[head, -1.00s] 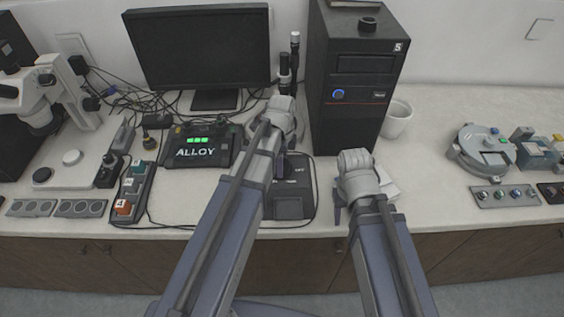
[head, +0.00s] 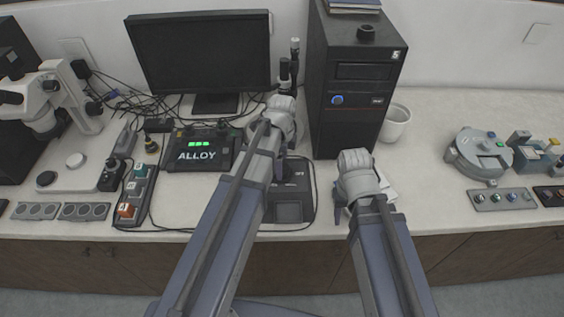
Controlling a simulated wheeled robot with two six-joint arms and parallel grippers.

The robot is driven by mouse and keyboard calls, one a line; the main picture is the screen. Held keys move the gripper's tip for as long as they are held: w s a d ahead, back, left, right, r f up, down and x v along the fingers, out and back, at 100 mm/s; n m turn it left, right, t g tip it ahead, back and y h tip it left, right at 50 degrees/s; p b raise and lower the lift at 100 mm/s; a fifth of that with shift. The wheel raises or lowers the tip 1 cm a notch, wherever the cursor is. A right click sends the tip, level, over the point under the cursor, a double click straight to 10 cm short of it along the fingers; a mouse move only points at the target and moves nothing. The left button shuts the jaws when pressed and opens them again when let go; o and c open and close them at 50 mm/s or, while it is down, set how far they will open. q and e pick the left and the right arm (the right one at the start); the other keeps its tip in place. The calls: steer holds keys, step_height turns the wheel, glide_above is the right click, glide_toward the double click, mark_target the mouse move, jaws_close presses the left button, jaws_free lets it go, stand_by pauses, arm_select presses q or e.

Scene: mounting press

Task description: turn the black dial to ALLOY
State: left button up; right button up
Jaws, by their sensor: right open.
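A black box (head: 292,208) with a small white label, which seems to read OFF, sits on the counter in the middle. I cannot make out a black dial on it; my left arm covers part of its top. My right gripper (head: 361,211) is open and empty at the counter's front edge, right of the box.
A black computer tower (head: 359,110) stands behind, with a dark round knob-like piece (head: 366,33) on top. A monitor (head: 200,55), a white cup (head: 396,122), a block of labelled buttons (head: 135,195) and a microscope (head: 50,98) stand around.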

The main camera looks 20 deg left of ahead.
arm_select(q)
step_height(320, 180, up, 6)
steer(key=p, duration=0.5)
steer(key=shift+f, duration=0.1)
steer(key=shift+s+d, duration=0.2)
steer(key=shift+s, duration=0.05)
steer(key=s+d+n+y, duration=0.1)
steer(key=s+d+n, duration=0.8)
steer(key=s+n, duration=0.4)
steer(key=shift+s+d, duration=0.25)
steer(key=shift+s, duration=0.25)
